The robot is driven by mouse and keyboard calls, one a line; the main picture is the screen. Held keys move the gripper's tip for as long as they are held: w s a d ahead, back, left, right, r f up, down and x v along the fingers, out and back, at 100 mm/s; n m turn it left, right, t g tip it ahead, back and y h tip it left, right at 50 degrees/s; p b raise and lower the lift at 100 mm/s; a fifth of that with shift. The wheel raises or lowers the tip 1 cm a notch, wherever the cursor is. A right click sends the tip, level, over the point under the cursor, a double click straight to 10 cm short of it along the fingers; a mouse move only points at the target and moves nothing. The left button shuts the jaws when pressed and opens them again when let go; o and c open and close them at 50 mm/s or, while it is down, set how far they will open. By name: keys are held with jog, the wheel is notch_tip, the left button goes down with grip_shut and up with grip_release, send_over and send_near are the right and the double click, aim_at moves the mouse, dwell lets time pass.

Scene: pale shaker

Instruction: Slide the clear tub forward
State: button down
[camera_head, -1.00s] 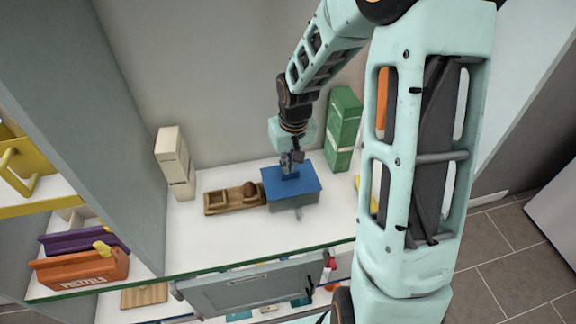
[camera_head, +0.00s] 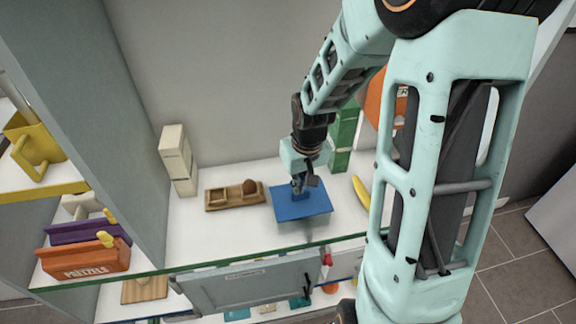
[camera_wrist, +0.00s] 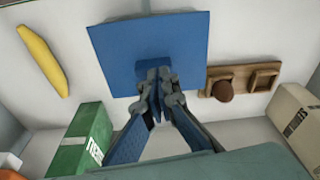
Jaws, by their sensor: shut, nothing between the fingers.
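My gripper (camera_head: 299,188) is shut and empty, pointing down at the lid's rear part. In the wrist view my gripper's fingertips (camera_wrist: 156,76) overlap that raised part; I cannot tell whether they touch it.
A wooden tray (camera_head: 214,204) with a brown round thing stands left of the tub. A yellow banana (camera_head: 361,192) lies to its right. A green box (camera_head: 341,160) and pale boxes (camera_head: 178,161) stand at the back. The glass-like front edge (camera_head: 220,264) is close.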

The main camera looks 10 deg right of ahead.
jog(key=shift+s+f, duration=0.2)
jog(key=shift+w+r+p, duration=0.15)
jog(key=shift+r+p, duration=0.5)
jog(key=shift+r, duration=0.15)
jog(key=shift+f, duration=0.2)
